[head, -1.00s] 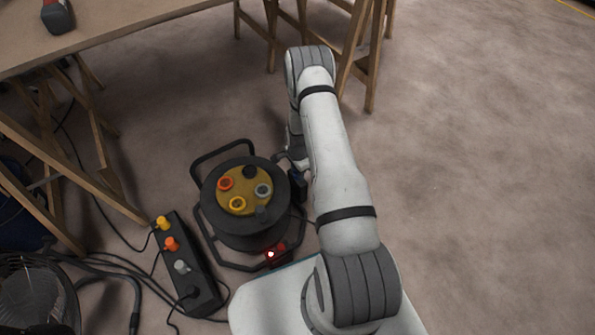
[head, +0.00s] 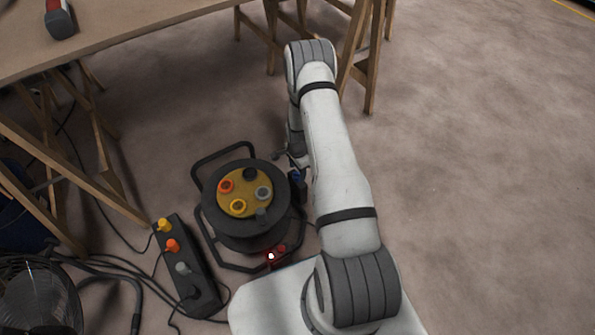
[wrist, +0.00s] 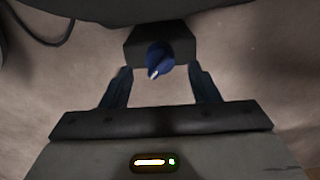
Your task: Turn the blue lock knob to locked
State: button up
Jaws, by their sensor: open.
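The blue lock knob (wrist: 160,58) shows in the wrist view, mounted on a dark block (wrist: 130,45) at the side of the cable reel. It has a pale mark near its lower left. In the head view the knob (head: 297,175) is a small blue patch on the right side of the reel (head: 245,225), partly beside my arm. My gripper (wrist: 160,72) is open, with one finger on each side below the knob; the knob sits at the gap between the fingertips. I cannot tell whether the fingers touch it. In the head view my gripper is mostly hidden by my arm.
The reel has several coloured sockets on top and a glowing red switch (head: 271,256) at its front. A power strip (head: 188,265) with coloured plugs lies left of it, among cables. A fan (head: 40,300) and a wooden trestle table (head: 120,40) stand left. The floor at right is clear.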

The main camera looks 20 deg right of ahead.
jog(key=shift+r+p, duration=0.6)
jog(key=shift+r, duration=1.75)
jog(key=shift+r, duration=0.2)
notch_tip(320, 180, up, 24)
jog(key=a+n+p, duration=0.3)
jog(key=n+p, duration=0.1)
jog(key=p, duration=0.4)
notch_tip(320, 180, up, 22)
jog(key=n+t+p, duration=0.1)
jog(key=n+p, duration=0.2)
jog(key=p, duration=0.5)
send_over(297, 173)
jog(key=s+a, duration=0.5)
jog(key=a, duration=0.1)
jog(key=s+a+r+n+p, duration=0.2)
jog(key=s+r+n+p, duration=0.2)
jog(key=s+r+p, duration=0.3)
jog(key=s+a+r+n+t+p, duration=0.1)
jog(key=s+a+r+n+p, duration=0.2)
jog(key=s+r+p, duration=0.5)
jog(key=s+r+n, duration=0.1)
jog(key=s+r, duration=0.2)
jog(key=r, duration=0.5)
jog(key=s+r, duration=0.4)
jog(key=r, duration=0.4)
jog(key=shift+n+t, duration=0.3)
jog(key=shift+n, duration=0.1)
jog(key=shift+s, duration=0.35)
jog(key=shift+c, duration=0.3)
